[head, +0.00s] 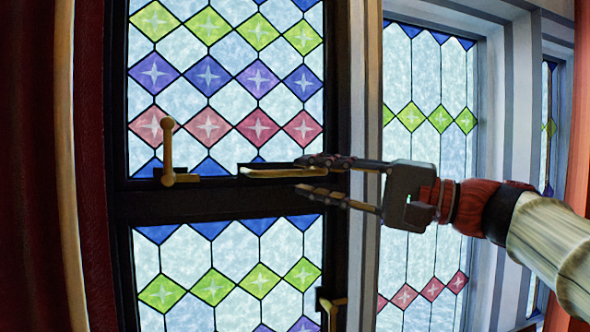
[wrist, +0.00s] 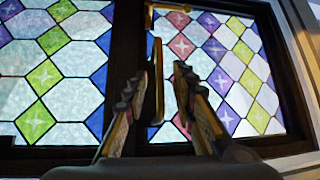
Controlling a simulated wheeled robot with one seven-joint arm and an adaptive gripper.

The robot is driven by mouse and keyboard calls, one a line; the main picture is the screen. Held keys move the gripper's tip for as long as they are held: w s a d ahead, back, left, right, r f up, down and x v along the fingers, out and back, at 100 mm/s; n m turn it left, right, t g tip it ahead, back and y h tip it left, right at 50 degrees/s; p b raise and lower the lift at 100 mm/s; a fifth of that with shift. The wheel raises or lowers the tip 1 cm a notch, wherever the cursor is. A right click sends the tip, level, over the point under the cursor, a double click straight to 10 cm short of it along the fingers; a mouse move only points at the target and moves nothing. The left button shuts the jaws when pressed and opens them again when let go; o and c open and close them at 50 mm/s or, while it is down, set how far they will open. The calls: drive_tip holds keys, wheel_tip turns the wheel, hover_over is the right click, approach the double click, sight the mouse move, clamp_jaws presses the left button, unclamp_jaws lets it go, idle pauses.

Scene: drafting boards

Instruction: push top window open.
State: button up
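The top window (head: 231,60) is a dark-framed pane of stained glass with coloured diamonds; it looks flush in its frame. In the wrist view it is the right-hand pane (wrist: 224,62). On its lower rail is a horizontal brass bar handle (head: 270,173), which runs upright in the wrist view (wrist: 158,75). A second brass handle (head: 167,145) stands upright at the lower left. My gripper (head: 300,174) reaches in from the right, fingers apart. Its fingertips (wrist: 160,72) lie either side of the bar's near end in the picture; I cannot tell whether they touch it.
A lower stained-glass window (head: 230,275) with its own brass handle (head: 334,304) sits below the dark crossbar. A pale post (head: 364,240) and another window (head: 423,150) are to the right. A red curtain (head: 35,160) hangs at the left.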

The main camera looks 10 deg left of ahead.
sight(294, 175)
drive_tip(key=shift+p+x, duration=0.35)
drive_tip(key=shift+x, duration=1.55)
drive_tip(key=shift+c, duration=0.2)
clamp_jaws()
drive_tip(key=shift+f, duration=0.15)
